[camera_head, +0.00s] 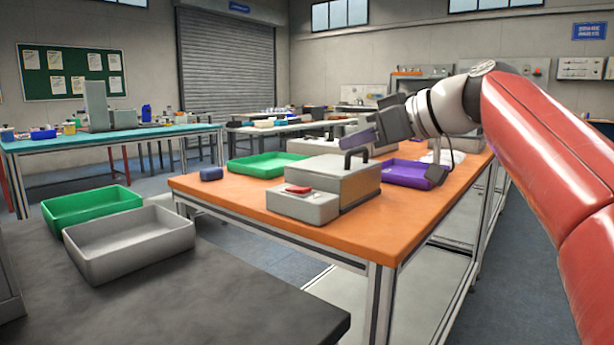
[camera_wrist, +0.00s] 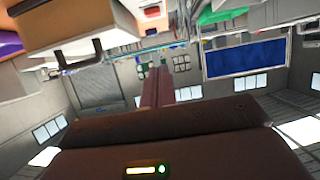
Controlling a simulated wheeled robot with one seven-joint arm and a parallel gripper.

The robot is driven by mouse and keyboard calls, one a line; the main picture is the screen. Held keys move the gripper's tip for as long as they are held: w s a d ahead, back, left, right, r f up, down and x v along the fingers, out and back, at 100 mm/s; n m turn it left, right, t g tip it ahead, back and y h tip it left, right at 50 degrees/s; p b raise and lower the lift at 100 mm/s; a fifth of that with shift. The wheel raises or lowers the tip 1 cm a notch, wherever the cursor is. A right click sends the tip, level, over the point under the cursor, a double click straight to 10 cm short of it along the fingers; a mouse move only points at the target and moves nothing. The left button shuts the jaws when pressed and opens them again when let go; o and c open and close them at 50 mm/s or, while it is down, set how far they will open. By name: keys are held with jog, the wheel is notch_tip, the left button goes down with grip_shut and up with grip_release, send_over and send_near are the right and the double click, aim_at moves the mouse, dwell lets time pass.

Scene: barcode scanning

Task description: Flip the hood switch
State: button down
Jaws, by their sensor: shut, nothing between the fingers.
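The red hood switch (camera_head: 298,189) sits on top of a small light-grey box on the orange table. Right behind it stands a larger grey box, the hood (camera_head: 345,185), with a black handle (camera_head: 358,158) on its lid. My gripper (camera_head: 346,144) comes in from the right, above and behind the hood, with fingers pointing left. It is shut and empty, apart from the switch. In the wrist view, which looks upside down, my fingers (camera_wrist: 158,84) are together.
The orange table (camera_head: 240,201) also holds a green tray (camera_head: 262,172), a purple tray (camera_head: 402,182) and a dark blue item (camera_head: 211,174). A dark counter (camera_head: 190,300) at front left carries a grey tray (camera_head: 130,255) and a green tray (camera_head: 90,213).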

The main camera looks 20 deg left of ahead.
jog(key=p, duration=0.1)
send_over(314, 197)
jog(key=f, duration=0.3)
jog(key=shift+a+f, duration=0.3)
jog(key=shift+f, duration=0.1)
jog(key=f, duration=0.2)
jog(key=shift+d+f+b, duration=0.2)
jog(key=shift+f+b, duration=0.15)
jog(key=shift+b, duration=0.05)
jog(key=shift+d+f, duration=0.1)
jog(key=shift+f, duration=0.55)
